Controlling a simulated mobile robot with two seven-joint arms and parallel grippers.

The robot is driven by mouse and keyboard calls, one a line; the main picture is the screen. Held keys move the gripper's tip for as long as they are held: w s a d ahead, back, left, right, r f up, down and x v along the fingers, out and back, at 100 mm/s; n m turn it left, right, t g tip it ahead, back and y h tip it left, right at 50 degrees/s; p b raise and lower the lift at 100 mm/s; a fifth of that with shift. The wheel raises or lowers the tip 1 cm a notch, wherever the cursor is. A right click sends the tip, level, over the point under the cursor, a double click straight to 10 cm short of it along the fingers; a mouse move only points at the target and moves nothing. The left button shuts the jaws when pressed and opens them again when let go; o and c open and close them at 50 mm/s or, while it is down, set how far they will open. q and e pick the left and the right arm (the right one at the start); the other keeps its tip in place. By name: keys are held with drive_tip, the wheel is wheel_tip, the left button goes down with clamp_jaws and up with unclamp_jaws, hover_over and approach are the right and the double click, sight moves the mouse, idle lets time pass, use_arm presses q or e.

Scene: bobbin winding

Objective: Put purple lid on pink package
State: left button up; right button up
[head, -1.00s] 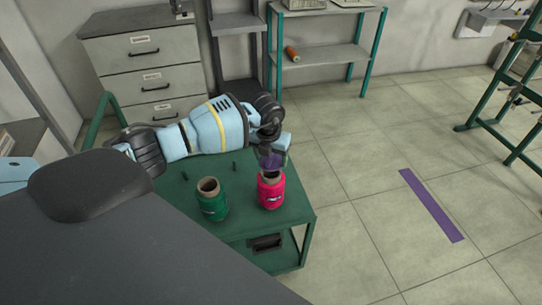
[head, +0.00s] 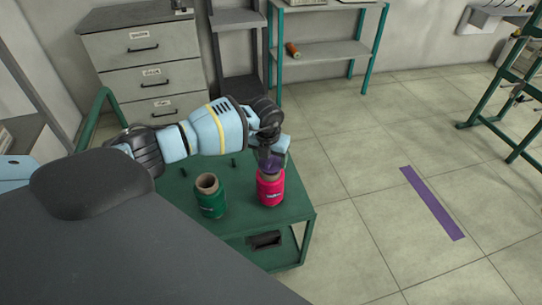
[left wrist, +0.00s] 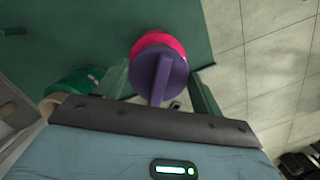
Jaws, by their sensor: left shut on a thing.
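The pink package (head: 271,190), a spool-like roll with a brown core, stands upright on the green cart near its right edge. My left gripper (head: 272,155) is just above it, pointing down and shut on the purple lid (head: 273,165). In the left wrist view the purple lid (left wrist: 158,78) has a round disc and an upright tab between the fingers, and covers much of the pink package (left wrist: 158,43). I cannot tell whether the lid touches the package. My right gripper is not in view.
A green spool (head: 210,198) stands on the cart (head: 240,225) just left of the pink package. Small dark pegs stick up from the cart top. Drawers (head: 145,70) and a shelf (head: 322,52) stand behind.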

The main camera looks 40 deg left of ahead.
use_arm(q)
drive_tip(key=shift+f, duration=0.9)
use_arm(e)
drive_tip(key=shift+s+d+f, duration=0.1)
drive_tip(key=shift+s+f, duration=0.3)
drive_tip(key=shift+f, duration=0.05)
use_arm(q)
drive_tip(key=o, duration=1)
drive_tip(key=r, duration=0.4)
drive_tip(key=s+r, duration=0.1)
drive_tip(key=r, duration=0.2)
drive_tip(key=shift+d+r, duration=0.1)
drive_tip(key=shift+r, duration=0.25)
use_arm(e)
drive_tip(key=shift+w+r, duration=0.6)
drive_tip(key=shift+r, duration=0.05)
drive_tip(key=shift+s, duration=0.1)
